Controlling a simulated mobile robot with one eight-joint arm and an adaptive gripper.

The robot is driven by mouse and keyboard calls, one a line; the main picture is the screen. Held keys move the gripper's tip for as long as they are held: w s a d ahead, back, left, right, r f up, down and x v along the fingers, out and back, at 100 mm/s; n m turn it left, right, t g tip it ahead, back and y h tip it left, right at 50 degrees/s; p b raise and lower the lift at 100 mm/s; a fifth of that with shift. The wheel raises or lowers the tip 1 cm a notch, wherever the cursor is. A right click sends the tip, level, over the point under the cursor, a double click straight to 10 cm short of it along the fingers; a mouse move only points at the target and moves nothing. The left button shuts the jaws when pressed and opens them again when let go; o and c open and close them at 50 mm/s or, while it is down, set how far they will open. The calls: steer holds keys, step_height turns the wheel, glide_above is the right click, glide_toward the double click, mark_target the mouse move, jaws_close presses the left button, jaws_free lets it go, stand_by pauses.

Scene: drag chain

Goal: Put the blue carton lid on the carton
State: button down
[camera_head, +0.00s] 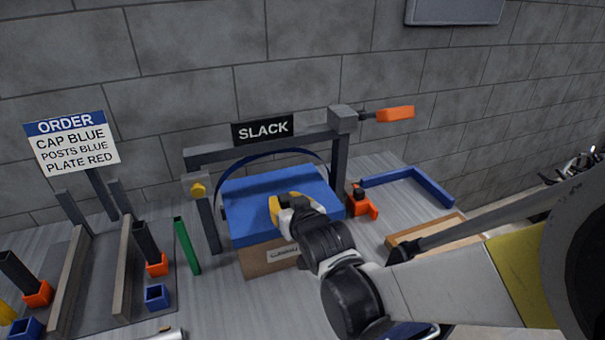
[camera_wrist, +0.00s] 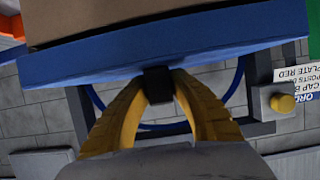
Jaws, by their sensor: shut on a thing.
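The blue lid (camera_head: 255,196) lies over the top of the brown carton (camera_head: 258,262), under the SLACK frame. The carton's labelled front shows below it. My gripper (camera_head: 281,205) is over the lid with its yellow fingers drawn together. In the wrist view, which is upside down, the fingertips (camera_wrist: 158,86) close on a small black block at the lid's face, seemingly its grip. The blue lid (camera_wrist: 215,35) runs along beside the brown carton (camera_wrist: 110,14). My wrist hides the lid's right front part. I cannot tell whether the lid is fully seated.
The grey SLACK frame (camera_head: 258,148) arches over the carton, with a blue curved strip behind it. An orange clamp (camera_head: 362,203) is close on the right. A green post (camera_head: 187,246) and rails (camera_head: 122,270) stand left. A blue angled bar (camera_head: 412,181) lies behind right.

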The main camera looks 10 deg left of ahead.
steer(key=shift+f+b, duration=1.6)
steer(key=shift+f, duration=0.45)
steer(key=c, duration=1.2)
jaws_free()
steer(key=shift+r, duration=0.1)
steer(key=v, duration=1.2)
steer(key=d+m+g+h, duration=0.1)
steer(key=d+m+h, duration=0.25)
steer(key=d, duration=1.25)
steer(key=s+d+m+g+h, duration=0.1)
steer(key=s+d, duration=0.2)
steer(key=d, duration=0.1)
steer(key=s+d+f+m+g+h, duration=0.1)
steer(key=s+d, duration=0.3)
steer(key=s+d+m+g+h, duration=0.1)
steer(key=s+d, duration=0.2)
steer(key=d, duration=0.1)
steer(key=shift+s+d+f+g+h, duration=0.25)
steer(key=shift+s+d+f+g, duration=0.05)
steer(key=shift+d+f, duration=0.1)
